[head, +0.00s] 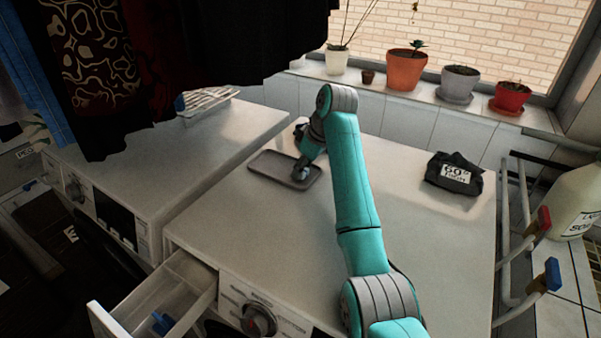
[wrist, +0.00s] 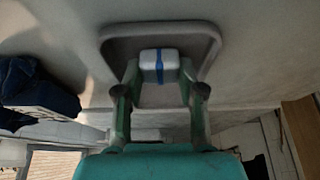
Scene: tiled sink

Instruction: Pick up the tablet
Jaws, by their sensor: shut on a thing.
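The tablet (wrist: 159,66) is a small white block with a blue stripe. In the wrist view it sits between the two fingers of my gripper, over the grey tray (wrist: 111,38). My gripper (head: 300,173) is shut on the tablet, at the right part of the tray (head: 262,168) in the head view. The tablet is too small and covered to make out in the head view. I cannot tell whether it still touches the tray floor.
The tray lies on a white washing machine top (head: 230,215). Its detergent drawer (head: 185,280) stands open at the front. A black labelled bag (head: 453,175) lies to the right. Dark clothes (head: 200,40) hang above left. Potted plants line the sill. The top between tray and bag is clear.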

